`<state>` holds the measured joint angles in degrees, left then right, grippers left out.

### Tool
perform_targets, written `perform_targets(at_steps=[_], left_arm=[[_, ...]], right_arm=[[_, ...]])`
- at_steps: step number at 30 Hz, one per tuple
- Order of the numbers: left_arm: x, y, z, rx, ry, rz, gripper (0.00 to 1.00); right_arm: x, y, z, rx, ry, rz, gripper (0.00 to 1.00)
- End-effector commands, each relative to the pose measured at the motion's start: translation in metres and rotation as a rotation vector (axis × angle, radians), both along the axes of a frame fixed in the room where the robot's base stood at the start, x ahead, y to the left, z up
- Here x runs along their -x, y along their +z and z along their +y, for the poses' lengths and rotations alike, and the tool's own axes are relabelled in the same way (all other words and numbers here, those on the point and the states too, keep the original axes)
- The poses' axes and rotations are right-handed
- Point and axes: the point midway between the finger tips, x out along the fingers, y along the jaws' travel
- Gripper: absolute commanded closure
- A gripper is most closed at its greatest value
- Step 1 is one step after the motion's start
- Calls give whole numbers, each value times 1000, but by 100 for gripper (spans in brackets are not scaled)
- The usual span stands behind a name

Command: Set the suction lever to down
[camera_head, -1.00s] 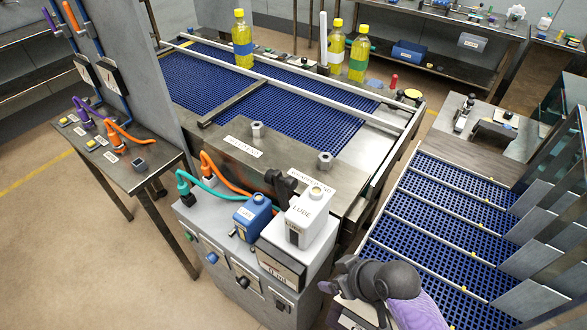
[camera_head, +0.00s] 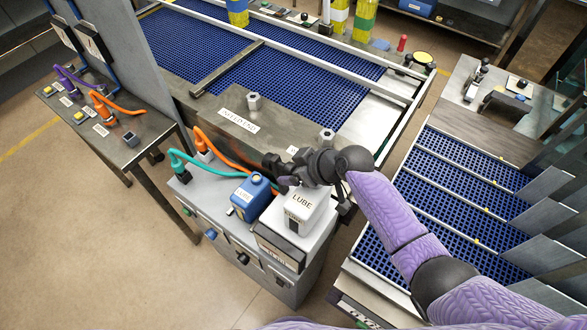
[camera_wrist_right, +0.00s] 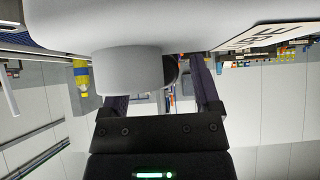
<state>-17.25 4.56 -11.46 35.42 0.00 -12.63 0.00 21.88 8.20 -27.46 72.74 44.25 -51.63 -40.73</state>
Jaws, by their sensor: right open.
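My right gripper (camera_head: 276,172) is at the back of the grey machine cabinet, just behind and above the white LUBE bottle (camera_head: 302,206). It is open. In the right wrist view its two fingers (camera_wrist_right: 162,95) point away from the camera. The bottle's pale cap (camera_wrist_right: 127,71) fills the space in front of them, and a dark rounded part (camera_wrist_right: 171,70) shows partly behind the cap, between the fingers. I cannot tell whether that part is the suction lever. The gripper and bottle hide the spot in the head view. My left gripper is not in view.
Orange (camera_head: 222,150) and teal (camera_head: 204,172) hoses run close to the gripper's left. The blue-meshed conveyor (camera_head: 200,45) lies behind, the divided lanes (camera_head: 455,185) to the right.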

Motion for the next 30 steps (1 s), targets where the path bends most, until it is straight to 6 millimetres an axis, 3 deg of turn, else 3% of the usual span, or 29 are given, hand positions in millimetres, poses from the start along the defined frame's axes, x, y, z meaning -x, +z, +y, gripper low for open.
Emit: perform_targets(at_steps=[9,18,21,30], left_arm=[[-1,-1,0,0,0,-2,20],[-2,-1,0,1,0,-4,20],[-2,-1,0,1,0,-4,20],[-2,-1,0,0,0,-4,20]], right_arm=[[-2,-3,3,1,0,1,20],[-2,-3,3,1,0,1,84],[-2,-3,3,1,0,1,100],[-2,-3,3,1,0,1,100]])
